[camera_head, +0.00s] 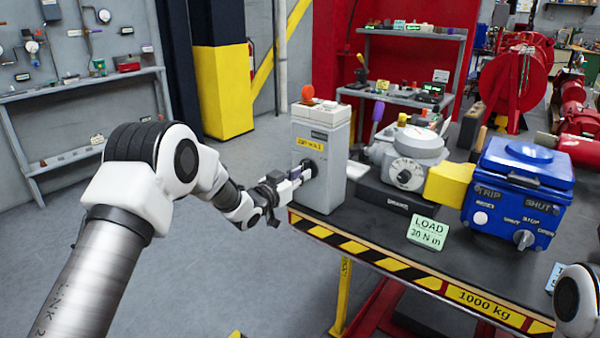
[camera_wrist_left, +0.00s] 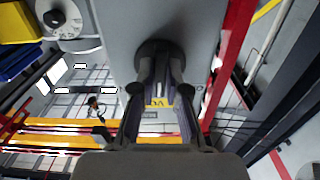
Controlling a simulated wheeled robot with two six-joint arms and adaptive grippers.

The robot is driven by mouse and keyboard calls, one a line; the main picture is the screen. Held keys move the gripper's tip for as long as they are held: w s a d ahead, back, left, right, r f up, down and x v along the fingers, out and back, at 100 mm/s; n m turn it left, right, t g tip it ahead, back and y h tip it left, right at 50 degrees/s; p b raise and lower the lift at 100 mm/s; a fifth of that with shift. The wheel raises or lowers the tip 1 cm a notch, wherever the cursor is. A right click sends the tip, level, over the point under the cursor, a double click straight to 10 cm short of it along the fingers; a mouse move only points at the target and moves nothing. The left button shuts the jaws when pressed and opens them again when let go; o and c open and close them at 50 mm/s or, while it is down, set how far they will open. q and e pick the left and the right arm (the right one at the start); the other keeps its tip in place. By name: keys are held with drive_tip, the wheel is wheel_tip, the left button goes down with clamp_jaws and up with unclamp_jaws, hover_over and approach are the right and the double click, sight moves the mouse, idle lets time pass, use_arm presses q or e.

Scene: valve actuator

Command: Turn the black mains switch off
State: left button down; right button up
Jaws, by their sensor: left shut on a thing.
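The black mains switch (camera_head: 314,163) is a round knob on the side of a tall grey box (camera_head: 333,187) with a yellow label. In the left wrist view the switch (camera_wrist_left: 158,50) is a dark disc at the top centre. My left gripper (camera_head: 304,173) reaches in from the left, and its fingers are shut on the switch. In the left wrist view the fingers (camera_wrist_left: 160,72) meet the switch and cover part of it, so its exact angle is hard to read. My right gripper is out of view.
The box stands at the left end of a dark bench (camera_head: 420,262) with a striped edge. Open floor lies left of the bench.

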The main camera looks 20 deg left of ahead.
use_arm(q)
drive_tip(key=shift+r+n+p, duration=0.15)
drive_tip(key=shift+n+p, duration=1.1)
drive_tip(key=shift+n, duration=3.55)
drive_tip(key=c, duration=1.2)
unclamp_jaws()
drive_tip(key=shift+s, duration=0.1)
drive_tip(key=v, duration=1.2)
